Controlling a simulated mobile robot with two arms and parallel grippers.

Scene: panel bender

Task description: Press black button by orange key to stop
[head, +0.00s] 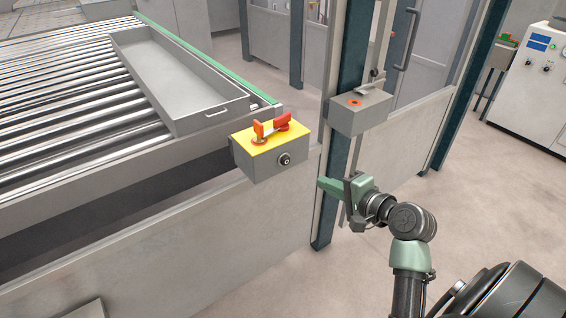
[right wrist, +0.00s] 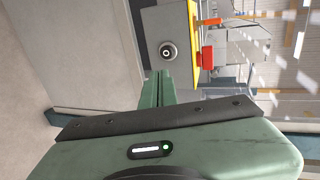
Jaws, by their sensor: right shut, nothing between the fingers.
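A grey control box (head: 262,165) with a yellow top sits at the near right corner of the roller conveyor. In the right wrist view, the button (right wrist: 168,51) shows just beyond the shut green fingers (right wrist: 159,82). My left gripper is out of view.
A grey tray (head: 170,78) lies on the rollers (head: 75,95). A smaller grey box (head: 360,113) with an orange-ringed top hangs on the dark post (head: 347,70) above my right gripper. A white control cabinet (head: 530,90) stands at far right. Floor (head: 465,190) between is clear.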

